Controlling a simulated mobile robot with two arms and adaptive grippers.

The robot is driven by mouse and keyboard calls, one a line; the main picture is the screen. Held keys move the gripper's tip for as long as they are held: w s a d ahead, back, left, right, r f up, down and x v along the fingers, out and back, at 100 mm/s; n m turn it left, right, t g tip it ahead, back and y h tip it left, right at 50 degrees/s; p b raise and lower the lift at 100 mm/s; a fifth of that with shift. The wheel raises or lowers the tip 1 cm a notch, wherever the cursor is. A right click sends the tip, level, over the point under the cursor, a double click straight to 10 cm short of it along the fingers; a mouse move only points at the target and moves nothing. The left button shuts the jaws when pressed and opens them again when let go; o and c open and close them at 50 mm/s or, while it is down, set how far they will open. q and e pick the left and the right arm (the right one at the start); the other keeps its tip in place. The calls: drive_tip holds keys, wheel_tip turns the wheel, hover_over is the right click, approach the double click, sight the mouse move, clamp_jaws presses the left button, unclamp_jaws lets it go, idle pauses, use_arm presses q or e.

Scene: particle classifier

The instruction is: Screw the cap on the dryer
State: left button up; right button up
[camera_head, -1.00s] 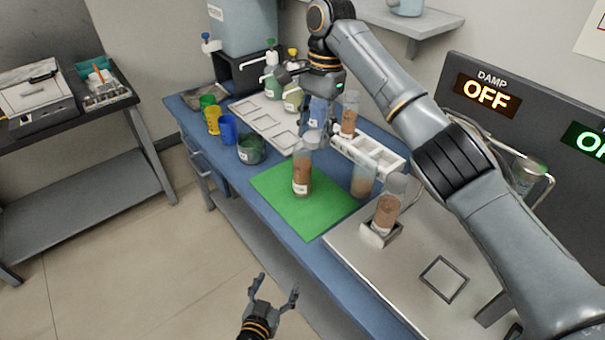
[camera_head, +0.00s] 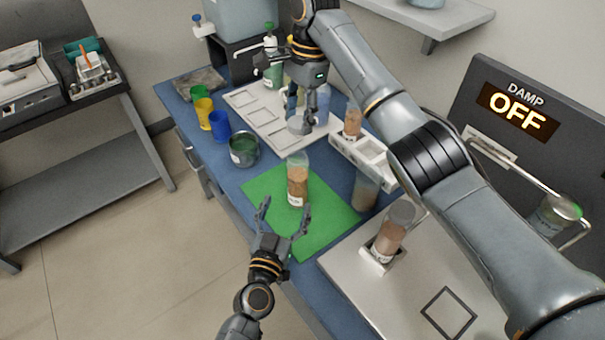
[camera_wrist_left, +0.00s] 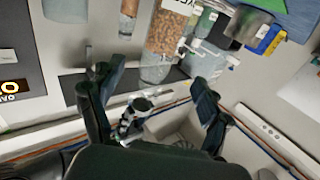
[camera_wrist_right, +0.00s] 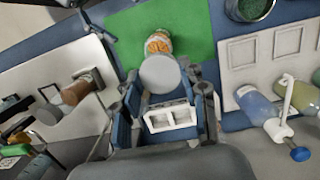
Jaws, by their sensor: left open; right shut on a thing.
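The clear bottle of orange-brown granules (camera_head: 297,183), likely the dryer, stands upright on the green mat (camera_head: 255,189), its top without a cap. It also shows in the right wrist view (camera_wrist_right: 158,43) and, upside down, in the left wrist view (camera_wrist_left: 170,32). My right gripper (camera_head: 305,120) is shut on a round grey cap (camera_head: 297,125), behind and above the bottle and apart from it in the head view. The cap also shows in the right wrist view (camera_wrist_right: 160,74). My left gripper (camera_head: 286,205) is open and empty, in front of the bottle, its fingers spread toward it.
Capped brown-filled bottles stand in the steel machine's holder (camera_head: 390,236) and white rack (camera_head: 351,123). Another container (camera_head: 364,192) stands right of the mat. The mat's front is clear.

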sight(298, 172)
drive_tip(key=shift+s+a+r, duration=0.25)
drive_tip(key=shift+s+r, duration=0.2)
drive_tip(key=shift+s, duration=0.35)
use_arm(q)
drive_tip(key=x, duration=1.1)
drive_tip(key=shift+r, duration=0.1)
use_arm(e)
drive_tip(key=shift+w+d+f, duration=0.1)
drive_tip(key=shift+w+f, duration=0.1)
drive_tip(key=shift+w, duration=0.15)
drive_tip(key=shift+s, duration=0.1)
